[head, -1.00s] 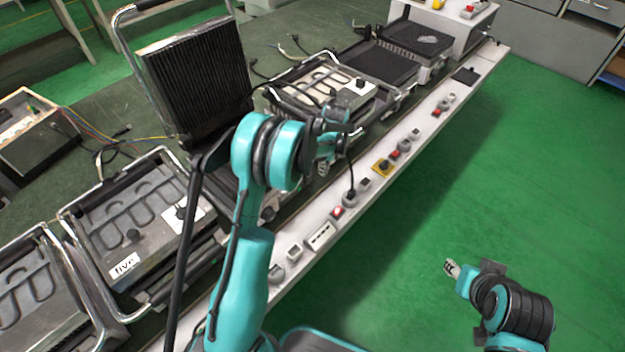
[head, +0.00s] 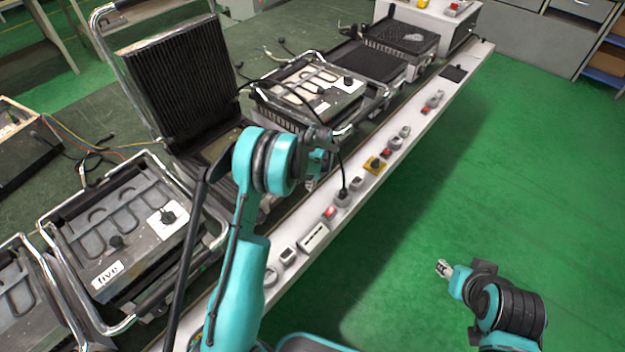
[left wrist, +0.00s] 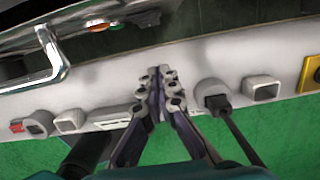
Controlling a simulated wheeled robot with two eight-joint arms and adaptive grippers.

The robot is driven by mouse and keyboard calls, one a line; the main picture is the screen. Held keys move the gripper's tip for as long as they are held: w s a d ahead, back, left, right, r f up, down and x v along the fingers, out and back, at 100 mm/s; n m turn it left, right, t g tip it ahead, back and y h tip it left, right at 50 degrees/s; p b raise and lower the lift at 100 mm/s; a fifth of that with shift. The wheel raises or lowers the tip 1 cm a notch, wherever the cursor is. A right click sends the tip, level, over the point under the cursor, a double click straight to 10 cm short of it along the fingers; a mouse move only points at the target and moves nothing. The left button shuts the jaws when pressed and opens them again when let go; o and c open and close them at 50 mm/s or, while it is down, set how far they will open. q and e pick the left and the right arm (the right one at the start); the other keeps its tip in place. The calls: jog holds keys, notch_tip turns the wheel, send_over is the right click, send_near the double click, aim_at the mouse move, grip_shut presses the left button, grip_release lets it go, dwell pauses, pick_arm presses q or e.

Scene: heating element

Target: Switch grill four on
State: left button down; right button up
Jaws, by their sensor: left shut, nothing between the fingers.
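No "four" label is readable. The grill with its ribbed lid raised (head: 185,85) stands between the grill labelled "five" (head: 125,225) and a closed grill (head: 312,88) farther back. Its base (head: 222,148) is largely hidden behind my left arm. My left gripper (head: 311,183) is shut and empty, near the front of this grill and above the white rail. In the left wrist view the closed fingertips (left wrist: 160,76) are over the rail, below a grill's metal front edge with small red and green parts (left wrist: 108,25). My right gripper (head: 443,268) is over the floor, too small to judge.
The white rail (head: 440,115) carries sockets and switches, including a yellow switch (head: 375,166) and a plugged-in black cable (head: 343,190). Chrome handles stick out from the grills. The green floor (head: 520,150) to the right is clear.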

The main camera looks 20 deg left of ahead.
pick_arm(q)
jog(key=a, duration=0.1)
jog(key=w+a+f+b, duration=0.1)
jog(key=a, duration=0.1)
jog(key=shift+f, duration=0.2)
jog(key=shift+w+a, duration=0.2)
jog(key=shift+a, duration=0.2)
jog(key=shift+w+a+f+b, duration=0.1)
jog(key=shift+a+f+b, duration=0.05)
jog(key=shift+a+b, duration=0.15)
jog(key=shift+r+p, duration=0.4)
jog(key=shift+r, duration=0.45)
